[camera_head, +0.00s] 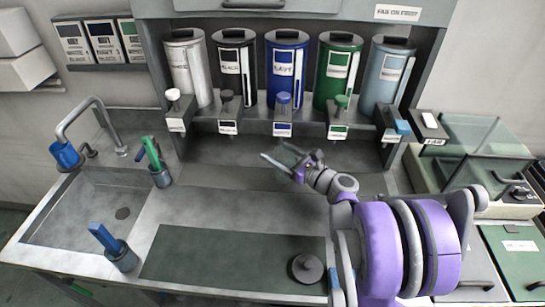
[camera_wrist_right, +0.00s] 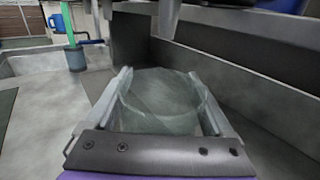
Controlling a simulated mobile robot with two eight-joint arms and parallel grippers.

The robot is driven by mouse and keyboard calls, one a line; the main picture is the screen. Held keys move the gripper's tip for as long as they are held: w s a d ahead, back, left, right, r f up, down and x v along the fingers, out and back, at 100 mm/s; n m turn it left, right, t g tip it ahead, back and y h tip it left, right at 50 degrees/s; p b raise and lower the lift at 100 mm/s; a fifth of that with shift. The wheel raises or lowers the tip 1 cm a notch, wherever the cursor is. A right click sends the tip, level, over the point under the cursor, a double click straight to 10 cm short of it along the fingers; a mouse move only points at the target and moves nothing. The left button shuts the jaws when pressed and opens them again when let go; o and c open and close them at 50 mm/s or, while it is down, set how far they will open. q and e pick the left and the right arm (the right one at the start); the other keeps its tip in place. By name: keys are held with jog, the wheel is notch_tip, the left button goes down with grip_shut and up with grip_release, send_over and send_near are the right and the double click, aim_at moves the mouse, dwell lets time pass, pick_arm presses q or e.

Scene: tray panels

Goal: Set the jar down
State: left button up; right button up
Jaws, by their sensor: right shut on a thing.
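The jar is clear glass and shows in the right wrist view (camera_wrist_right: 163,100) between the two fingers of my right gripper (camera_wrist_right: 161,78). The gripper is shut on it. In the head view my right gripper (camera_head: 274,151) is over the grey counter, in front of the row of dispensers. There the glass is too faint to make out clearly. I cannot tell whether the jar's base touches the counter. My left gripper is not in view.
White, black, navy, green and light blue dispensers (camera_head: 287,68) with taps stand behind the gripper. A dark green mat (camera_head: 215,256) bears a dark round knobbed disc (camera_head: 307,268). Tool cups (camera_head: 122,260) stand by the sink (camera_head: 85,208) at left. A glass-covered box (camera_head: 480,135) stands at right.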

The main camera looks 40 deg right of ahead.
jog(key=shift+w, duration=0.35)
jog(key=f, duration=0.1)
jog(key=w+f, duration=0.1)
jog(key=shift+w+a+f, duration=0.1)
jog(key=shift+a+f, duration=0.1)
jog(key=shift+f, duration=0.6)
jog(key=shift+f+b, duration=0.2)
jog(key=shift+b, duration=0.2)
jog(key=o, duration=1.6)
jog(key=shift+c, duration=0.2)
jog(key=shift+r, duration=0.1)
